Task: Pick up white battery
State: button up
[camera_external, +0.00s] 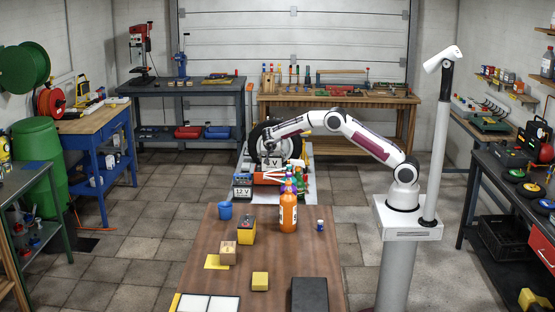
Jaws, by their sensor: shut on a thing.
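My gripper (268,150) is at the far end of the wooden table, pointing down with my arm reaching in from the right. It is shut on the white battery (271,161), a small pale block with a dark "V" marking, directly below the fingers. The battery appears to be above the cluttered far end; a gap beneath it cannot be made out. The fingers are small and partly lost against the dark round object behind them.
A second battery marked "12 V" (242,191) stands just left and nearer. An orange bottle (288,214), a blue cup (225,210), a yellow-and-black box (246,231), a cardboard-coloured block (228,252) and a yellow block (260,281) stand on the wooden table (200,270).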

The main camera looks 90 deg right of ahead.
notch_tip(320, 180, up, 11)
jog(key=shift+r, duration=0.15)
dwell(0.4)
